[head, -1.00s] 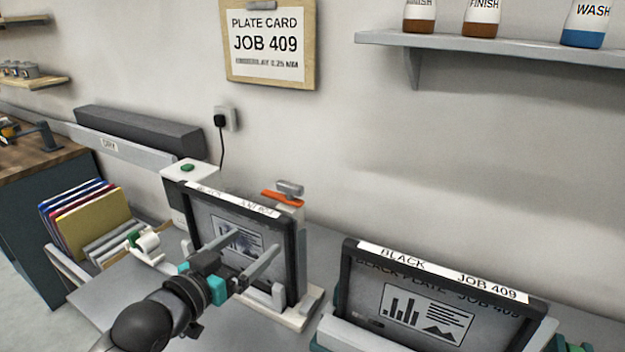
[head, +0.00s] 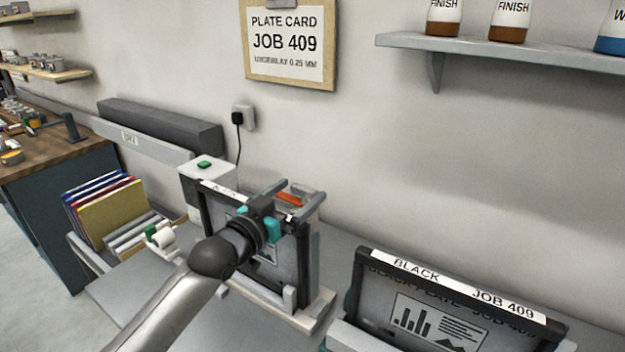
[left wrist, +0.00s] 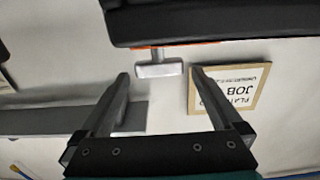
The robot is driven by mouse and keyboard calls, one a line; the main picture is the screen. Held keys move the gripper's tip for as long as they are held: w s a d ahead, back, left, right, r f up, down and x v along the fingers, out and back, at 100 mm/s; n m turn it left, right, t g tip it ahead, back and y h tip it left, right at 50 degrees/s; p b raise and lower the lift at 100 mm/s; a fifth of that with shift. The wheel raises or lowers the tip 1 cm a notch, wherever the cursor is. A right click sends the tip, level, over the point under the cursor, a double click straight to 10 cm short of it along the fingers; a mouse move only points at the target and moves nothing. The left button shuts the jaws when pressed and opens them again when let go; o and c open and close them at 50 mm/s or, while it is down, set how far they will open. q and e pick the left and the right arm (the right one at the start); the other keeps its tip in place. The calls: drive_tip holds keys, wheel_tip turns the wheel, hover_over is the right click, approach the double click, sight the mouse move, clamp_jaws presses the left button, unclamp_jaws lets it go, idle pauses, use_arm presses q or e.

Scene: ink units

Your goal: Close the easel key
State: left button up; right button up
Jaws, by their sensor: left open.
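The easel key has an orange part (head: 289,198) at the top back of the left easel; its grey T-shaped handle (left wrist: 160,70) shows in the left wrist view. In the head view my gripper mostly hides the handle. My left gripper (head: 299,192) is open at the top of the easel, one finger on each side of the key. In the left wrist view the handle appears between the fingertips, apart from both; its depth is hard to tell. The easel (head: 318,318) holds a black-framed plate (head: 302,265), partly hidden by my arm. My right gripper is out of view.
A second framed plate (head: 440,318) labelled BLACK JOB 409 stands at right. A white box with a green button (head: 204,165) stands behind left. A plug and cable (head: 238,118) and a plate card (head: 289,45) are on the wall. A folder rack (head: 110,215) is at left.

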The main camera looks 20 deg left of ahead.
use_arm(q)
drive_tip(key=shift+w+d, duration=0.25)
drive_tip(key=shift+w, duration=1.2)
drive_tip(key=shift+w+d, duration=0.2)
drive_tip(key=shift+w, duration=1.25)
clamp_jaws()
